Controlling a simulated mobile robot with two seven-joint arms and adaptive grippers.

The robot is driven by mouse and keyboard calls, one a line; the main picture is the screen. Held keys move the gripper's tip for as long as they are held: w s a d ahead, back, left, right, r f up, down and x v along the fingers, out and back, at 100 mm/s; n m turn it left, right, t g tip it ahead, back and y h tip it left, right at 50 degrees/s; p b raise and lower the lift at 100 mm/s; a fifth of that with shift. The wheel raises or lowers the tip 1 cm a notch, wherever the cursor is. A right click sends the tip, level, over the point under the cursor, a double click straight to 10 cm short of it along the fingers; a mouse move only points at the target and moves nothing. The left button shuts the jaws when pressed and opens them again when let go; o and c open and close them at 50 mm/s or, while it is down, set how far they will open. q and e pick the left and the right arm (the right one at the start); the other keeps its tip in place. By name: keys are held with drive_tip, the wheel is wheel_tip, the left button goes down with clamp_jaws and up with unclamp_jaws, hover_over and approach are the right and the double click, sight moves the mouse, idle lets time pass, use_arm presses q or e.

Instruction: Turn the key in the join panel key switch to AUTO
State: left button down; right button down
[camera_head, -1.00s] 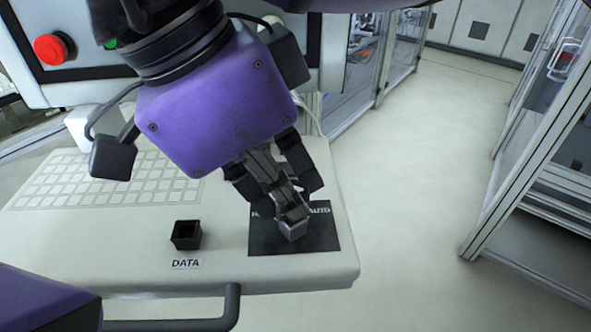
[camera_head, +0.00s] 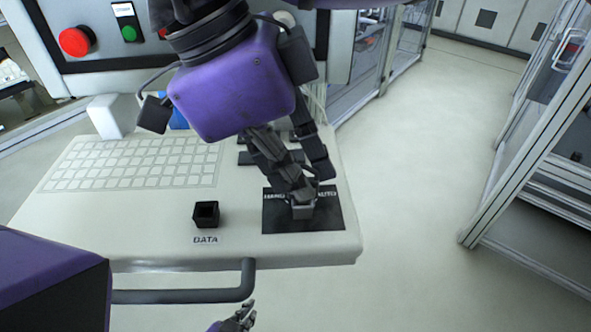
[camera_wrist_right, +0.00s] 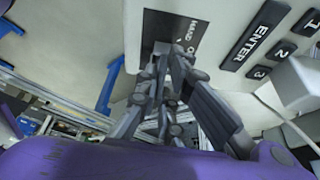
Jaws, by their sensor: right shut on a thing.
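The key switch sits on a black plate (camera_head: 332,218) near the console's front right corner, lettered HAND on the left and AUTO on the right. My right gripper (camera_head: 302,192) reaches down over the plate, its fingers shut on the small grey key (camera_head: 302,211). The fingers hide much of the key, so I cannot tell its angle. In the right wrist view the fingertips (camera_wrist_right: 172,72) close at the plate (camera_wrist_right: 155,30), beside the HAND lettering. Only the tip of my left gripper (camera_head: 236,319) shows at the bottom edge, below the console handle, apart from the switch.
A black square socket (camera_head: 206,214) marked DATA stands left of the plate. A keypad (camera_head: 130,165) lies behind it. A grey handle (camera_head: 190,295) runs along the console's front. A red button (camera_head: 75,41) is on the upright panel. The floor at right is clear.

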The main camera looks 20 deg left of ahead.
use_arm(q)
drive_tip(key=shift+w+r, duration=0.4)
drive_tip(key=shift+r, duration=0.2)
use_arm(e)
drive_tip(key=shift+m, duration=0.5)
drive_tip(key=shift+m+g+p, duration=0.4)
drive_tip(key=shift+m+p, duration=0.2)
drive_tip(key=shift+m+g, duration=0.3)
drive_tip(key=shift+m, duration=0.3)
drive_tip(key=shift+w+m+g, duration=0.2)
drive_tip(key=shift+m+g, duration=0.2)
drive_tip(key=shift+m, duration=0.6)
drive_tip(key=m+g, duration=0.1)
drive_tip(key=m, duration=0.2)
drive_tip(key=shift+w+m, duration=0.1)
drive_tip(key=shift+m, duration=0.3)
use_arm(q)
drive_tip(key=shift+w+r+t, duration=0.3)
drive_tip(key=shift+w+r, duration=0.45)
drive_tip(key=shift+r, duration=0.3)
use_arm(e)
drive_tip(key=c, duration=1.8)
unclamp_jaws()
drive_tip(key=o, duration=0.5)
drive_tip(key=shift+c, duration=0.2)
